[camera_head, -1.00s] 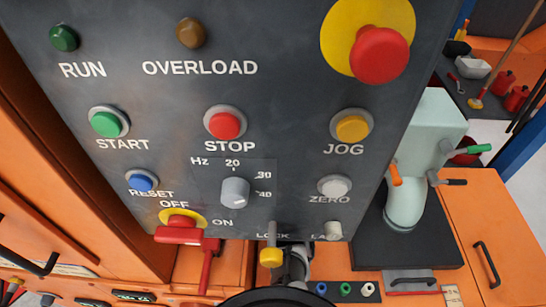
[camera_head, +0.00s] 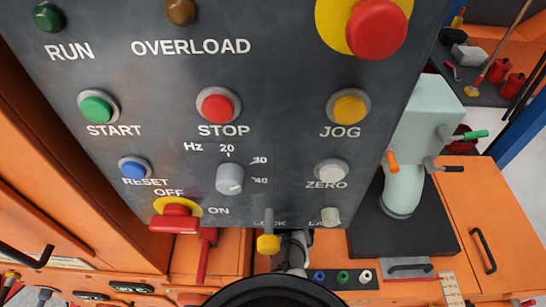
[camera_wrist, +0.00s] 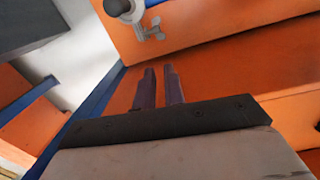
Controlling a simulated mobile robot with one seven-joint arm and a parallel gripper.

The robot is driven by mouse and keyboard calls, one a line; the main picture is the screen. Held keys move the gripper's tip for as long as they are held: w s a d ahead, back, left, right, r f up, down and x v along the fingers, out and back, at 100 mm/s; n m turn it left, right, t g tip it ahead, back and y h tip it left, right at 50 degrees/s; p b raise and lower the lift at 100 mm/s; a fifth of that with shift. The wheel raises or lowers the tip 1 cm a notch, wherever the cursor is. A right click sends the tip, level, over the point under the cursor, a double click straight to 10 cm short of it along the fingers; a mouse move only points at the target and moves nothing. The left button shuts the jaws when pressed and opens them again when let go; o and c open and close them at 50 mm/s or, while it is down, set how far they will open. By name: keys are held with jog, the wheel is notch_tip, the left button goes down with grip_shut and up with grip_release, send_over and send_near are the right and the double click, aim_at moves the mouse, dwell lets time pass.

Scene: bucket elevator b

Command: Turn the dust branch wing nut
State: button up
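In the wrist view, a small grey metal fitting with wing-like lobes (camera_wrist: 150,29) sits on the orange surface near the top. It looks like a wing nut, but I cannot tell for sure that it is the dust branch one. My gripper (camera_wrist: 160,72) has two dark, parallel fingers below it, pointing up toward it. A narrow gap with orange showing through separates the fingers, and nothing is between them. The fingertips are apart from the fitting. The gripper does not show in the head view.
A dark control panel (camera_head: 285,125) with buttons fills much of the head view. A pale green machine (camera_head: 428,115) with levers stands at its right. In the wrist view, a dark round knob (camera_wrist: 117,7) is beside the fitting, and a blue edge (camera_wrist: 85,120) runs along the left.

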jog(key=f+m, duration=0.1)
jog(key=s+f+m+t+b, duration=0.1)
jog(key=f+m+t+y, duration=0.1)
jog(key=m, duration=0.1)
jog(key=shift+s+d, duration=0.3)
grip_shut()
jog(key=s+d+r+m+t+y+b, duration=0.2)
jog(key=s+d+m+t+b, duration=0.35)
jog(key=m, duration=0.85)
jog(key=shift+t, duration=0.45)
jog(key=w+a+f+p, duration=0.1)
jog(key=f, duration=0.2)
jog(key=w+a+f+p, duration=0.1)
jog(key=w+f, duration=0.1)
jog(key=f, duration=0.1)
jog(key=w+a+f+p, duration=0.1)
jog(key=w+f, duration=0.1)
jog(key=f, duration=0.1)
jog(key=shift+a+f+p, duration=0.15)
jog(key=shift+f+p, duration=0.25)
jog(key=shift+a+f, duration=0.1)
jog(key=shift+f, duration=0.4)
